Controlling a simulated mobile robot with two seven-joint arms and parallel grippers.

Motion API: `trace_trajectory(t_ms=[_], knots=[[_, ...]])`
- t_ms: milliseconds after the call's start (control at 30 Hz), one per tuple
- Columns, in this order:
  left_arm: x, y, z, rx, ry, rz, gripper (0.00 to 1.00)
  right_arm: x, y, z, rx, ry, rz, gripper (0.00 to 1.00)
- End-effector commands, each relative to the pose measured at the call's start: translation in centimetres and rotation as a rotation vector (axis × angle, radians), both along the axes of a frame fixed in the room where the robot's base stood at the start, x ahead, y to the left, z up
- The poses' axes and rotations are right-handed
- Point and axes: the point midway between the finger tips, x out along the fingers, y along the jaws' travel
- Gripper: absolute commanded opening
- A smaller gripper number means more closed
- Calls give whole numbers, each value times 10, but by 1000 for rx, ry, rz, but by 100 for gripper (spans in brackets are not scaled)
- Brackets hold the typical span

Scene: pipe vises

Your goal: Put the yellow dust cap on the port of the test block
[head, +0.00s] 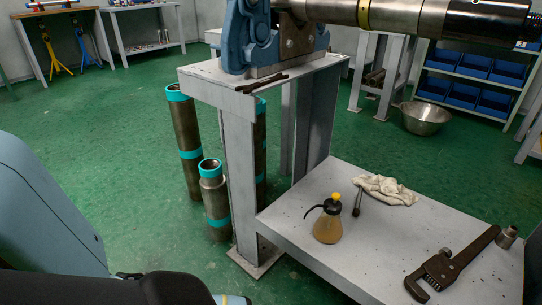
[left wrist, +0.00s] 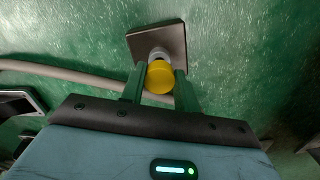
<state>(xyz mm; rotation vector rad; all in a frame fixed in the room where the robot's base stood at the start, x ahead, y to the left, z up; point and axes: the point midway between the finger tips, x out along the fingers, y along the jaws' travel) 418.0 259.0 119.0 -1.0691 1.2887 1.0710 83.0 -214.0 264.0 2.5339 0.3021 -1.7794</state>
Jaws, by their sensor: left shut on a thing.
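In the left wrist view, my left gripper (left wrist: 158,74) is shut on the yellow dust cap (left wrist: 160,79), with one green finger on each side of it. Directly beyond the cap is a grey square test block (left wrist: 172,40). A pale round port (left wrist: 158,53) shows between the cap and the block's face. The cap lines up closely with the port and hides part of it. I cannot tell whether the cap is seated on the port or only touching it. The head view shows neither the cap nor the block. My right gripper is in neither view.
In the head view, a steel bench (head: 300,232) holds an oil can (head: 328,226), a rag (head: 388,190) and a pipe wrench (head: 450,264). A blue vise (head: 250,38) grips a pipe above. Teal-banded pipes (head: 188,140) stand beside it.

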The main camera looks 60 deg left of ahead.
Motion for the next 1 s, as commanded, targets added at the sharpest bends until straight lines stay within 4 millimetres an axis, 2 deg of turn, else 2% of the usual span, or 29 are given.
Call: trace_trajectory(t_ms=[400, 1000], knots=[[0, 0, 0, 1, 1, -4, 9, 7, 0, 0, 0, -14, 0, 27], [0, 0, 1, 0, 0, -5, 9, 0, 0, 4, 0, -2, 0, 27]])
